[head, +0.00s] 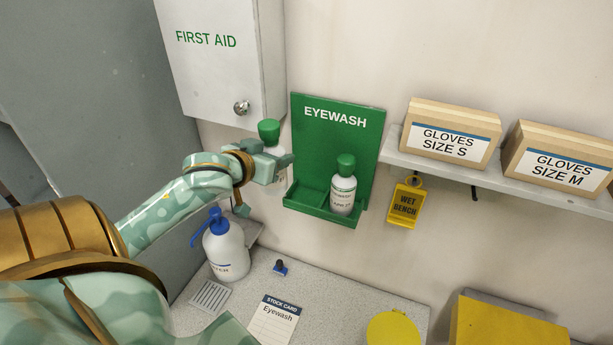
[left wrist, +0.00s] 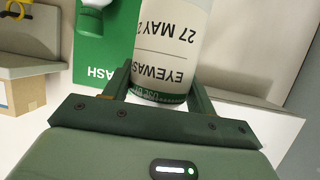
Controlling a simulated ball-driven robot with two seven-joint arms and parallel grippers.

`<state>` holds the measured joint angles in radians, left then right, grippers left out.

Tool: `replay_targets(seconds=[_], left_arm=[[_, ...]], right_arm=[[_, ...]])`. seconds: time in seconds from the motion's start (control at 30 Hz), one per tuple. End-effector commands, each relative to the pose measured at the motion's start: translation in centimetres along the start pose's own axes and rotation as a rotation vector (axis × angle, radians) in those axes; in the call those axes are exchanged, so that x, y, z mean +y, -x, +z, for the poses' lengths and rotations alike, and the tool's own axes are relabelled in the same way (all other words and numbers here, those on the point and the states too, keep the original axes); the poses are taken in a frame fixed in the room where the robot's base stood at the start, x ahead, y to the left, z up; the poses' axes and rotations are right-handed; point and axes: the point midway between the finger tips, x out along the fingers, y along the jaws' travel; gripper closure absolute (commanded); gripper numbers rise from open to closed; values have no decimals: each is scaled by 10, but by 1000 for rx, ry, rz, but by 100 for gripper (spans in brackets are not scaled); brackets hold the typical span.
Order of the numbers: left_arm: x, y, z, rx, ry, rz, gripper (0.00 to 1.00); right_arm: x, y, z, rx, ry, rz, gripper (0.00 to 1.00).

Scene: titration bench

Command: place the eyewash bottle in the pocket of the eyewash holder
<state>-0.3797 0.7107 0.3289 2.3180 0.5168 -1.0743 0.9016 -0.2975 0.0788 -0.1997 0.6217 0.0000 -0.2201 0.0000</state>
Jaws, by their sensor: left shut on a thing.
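My left gripper (head: 272,166) is shut on a white eyewash bottle with a green cap (head: 269,131), held upright left of the green eyewash holder (head: 334,142). In the head view the gripper hides much of the bottle's body. In the left wrist view the bottle (left wrist: 174,40) stands between the fingers of the gripper (left wrist: 158,88), its printed label upside down. The holder has a tray with two pockets; a second green-capped bottle (head: 343,190) stands in the right one. The left pocket (head: 306,194) looks empty. My right gripper is not in view.
A white first aid cabinet (head: 222,55) hangs just above left. A shelf (head: 500,176) with glove boxes and a yellow tag (head: 405,204) are to the right. Below, a blue-topped wash bottle (head: 226,246) and a stock card (head: 275,321) are on the bench (head: 335,300).

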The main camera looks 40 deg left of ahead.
Motion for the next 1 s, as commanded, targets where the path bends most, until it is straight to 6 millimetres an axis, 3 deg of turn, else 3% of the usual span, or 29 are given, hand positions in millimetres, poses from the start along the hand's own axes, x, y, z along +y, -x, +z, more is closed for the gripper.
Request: replay_targets(seconds=[0.27, 0.5, 0.77, 1.0], left_arm=[[16, -66, -1, 5, 0, -2, 80], [25, -111, 26, 2, 0, -1, 80], [29, -132, 37, 3, 1, -1, 80], [29, -144, 66, 3, -1, 0, 80]], right_arm=[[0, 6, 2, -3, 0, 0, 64], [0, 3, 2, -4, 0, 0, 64], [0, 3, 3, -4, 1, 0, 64], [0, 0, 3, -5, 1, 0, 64]])
